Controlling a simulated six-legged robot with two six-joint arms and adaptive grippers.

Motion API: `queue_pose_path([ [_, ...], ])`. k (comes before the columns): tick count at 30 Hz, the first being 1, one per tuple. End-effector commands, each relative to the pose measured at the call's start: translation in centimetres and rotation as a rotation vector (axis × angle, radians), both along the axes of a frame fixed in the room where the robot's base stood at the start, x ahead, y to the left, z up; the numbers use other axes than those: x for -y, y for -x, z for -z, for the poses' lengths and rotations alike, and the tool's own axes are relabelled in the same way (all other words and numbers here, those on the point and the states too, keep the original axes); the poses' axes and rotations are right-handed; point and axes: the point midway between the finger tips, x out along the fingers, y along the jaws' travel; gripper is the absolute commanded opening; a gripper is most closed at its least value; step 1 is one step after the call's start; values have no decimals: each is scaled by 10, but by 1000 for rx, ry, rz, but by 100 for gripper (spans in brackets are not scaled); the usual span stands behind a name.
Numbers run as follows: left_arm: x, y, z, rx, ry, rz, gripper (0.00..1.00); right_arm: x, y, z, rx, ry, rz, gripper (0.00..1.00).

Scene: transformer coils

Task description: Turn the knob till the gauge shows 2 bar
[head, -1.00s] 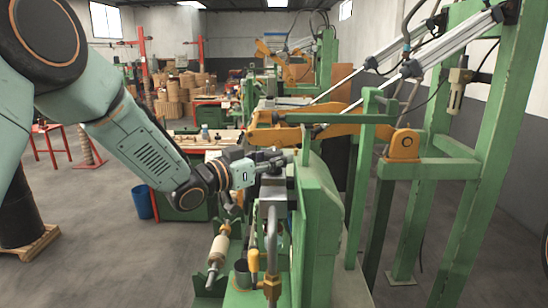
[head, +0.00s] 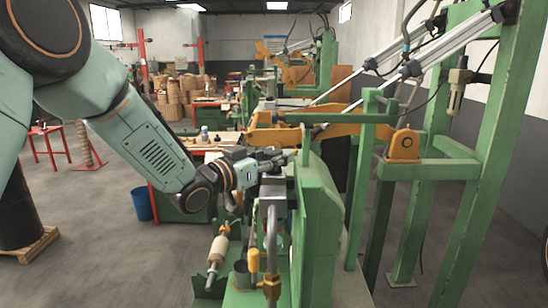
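My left gripper (head: 274,160) shows in the head view at the end of my green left arm, which comes in from the left. It is at the top of the green machine (head: 318,210), beside its upright panel and above a grey block (head: 272,190). The fingers are small and dark here, and I cannot tell whether they are open or shut. I cannot make out the knob or the gauge face. A filter-regulator unit (head: 457,90) with a clear bowl hangs on the green frame at the upper right. My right gripper is not in view.
A bent pipe with a brass fitting (head: 272,288) and a yellow handle (head: 253,258) stand in front of the machine. A roller (head: 217,250) lies left of them. Green posts (head: 480,170) and an orange arm (head: 340,130) crowd the right.

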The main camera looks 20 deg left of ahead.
Motion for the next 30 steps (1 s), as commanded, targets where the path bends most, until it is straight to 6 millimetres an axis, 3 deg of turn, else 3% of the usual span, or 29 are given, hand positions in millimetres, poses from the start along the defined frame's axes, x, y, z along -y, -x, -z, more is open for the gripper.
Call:
queue_pose_path([
  [8,0,0,0,1,0,-1,64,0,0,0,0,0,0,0],
  [18,-2,2,0,0,2,-2,64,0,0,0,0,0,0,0],
  [30,-29,53,-2,1,7,-5,64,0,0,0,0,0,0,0],
])
